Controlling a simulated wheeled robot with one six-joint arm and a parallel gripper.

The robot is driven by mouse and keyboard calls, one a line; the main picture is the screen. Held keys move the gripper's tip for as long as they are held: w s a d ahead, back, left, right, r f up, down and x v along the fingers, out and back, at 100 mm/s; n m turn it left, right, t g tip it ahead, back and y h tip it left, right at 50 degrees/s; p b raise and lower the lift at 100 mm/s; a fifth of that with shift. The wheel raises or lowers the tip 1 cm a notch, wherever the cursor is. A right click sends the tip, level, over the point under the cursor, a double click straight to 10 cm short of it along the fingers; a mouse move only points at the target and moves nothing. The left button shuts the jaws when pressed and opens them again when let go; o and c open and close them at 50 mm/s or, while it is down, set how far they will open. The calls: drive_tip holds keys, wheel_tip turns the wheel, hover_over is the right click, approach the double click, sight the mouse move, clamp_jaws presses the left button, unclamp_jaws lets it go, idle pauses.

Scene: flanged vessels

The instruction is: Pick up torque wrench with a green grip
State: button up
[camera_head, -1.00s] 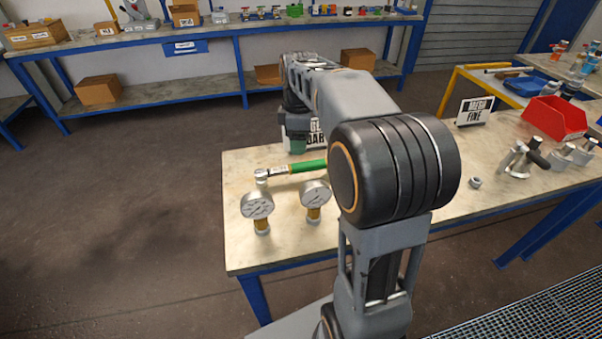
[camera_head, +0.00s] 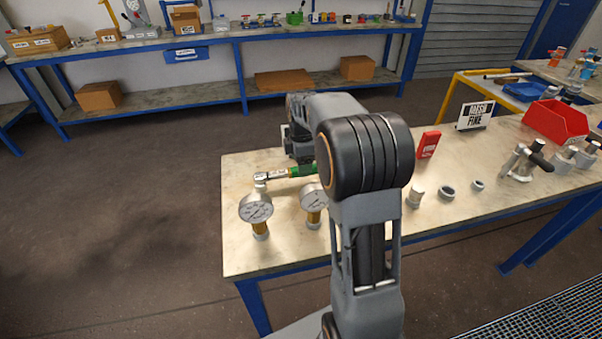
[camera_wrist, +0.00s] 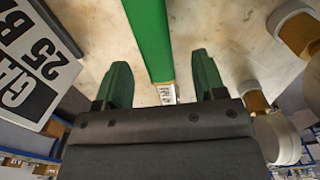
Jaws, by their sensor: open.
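The torque wrench with a green grip lies on the table near its left end; in the head view its silver head and part of the green grip (camera_head: 302,171) show, and my arm hides the rest. In the wrist view the green grip (camera_wrist: 149,38) runs from the top edge down toward the space between my fingers, with a labelled silver part at its lower end. My gripper (camera_wrist: 163,80) is open, one green-tipped finger on each side of the wrench's line. It holds nothing. Whether the fingers reach down around the wrench I cannot tell.
Two pressure gauges (camera_head: 257,209) stand in front of the wrench. A white sign (camera_wrist: 30,62) stands close to my fingers in the wrist view. A red box (camera_head: 429,144), metal rings and a red bin (camera_head: 556,121) are farther right. The table's front left corner is clear.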

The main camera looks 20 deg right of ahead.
drive_tip(key=shift+w+f, duration=0.15)
drive_tip(key=shift+f, duration=2.05)
drive_tip(key=shift+c, duration=0.2)
drive_tip(key=c, duration=1)
